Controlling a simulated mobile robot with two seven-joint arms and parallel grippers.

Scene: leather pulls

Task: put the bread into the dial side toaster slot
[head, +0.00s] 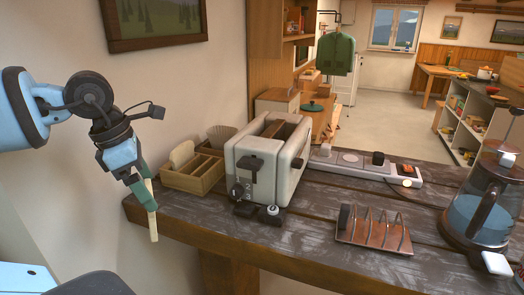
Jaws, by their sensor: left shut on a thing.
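My left gripper (145,194) hangs at the left, beyond the table's left edge, its greenish fingers pointing down. It is shut on a thin tan slice of bread (153,222), seen nearly edge-on and tilted slightly from upright. The cream toaster (289,175) stands on the table to the right of the gripper, well apart from it. Its dark slots (279,129) open upward. My right gripper is out of view.
A metal toast rack (373,231) is in front right. A power strip (345,163) lies behind it; a glass press pot (478,212) stands far right. The table's front left is clear.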

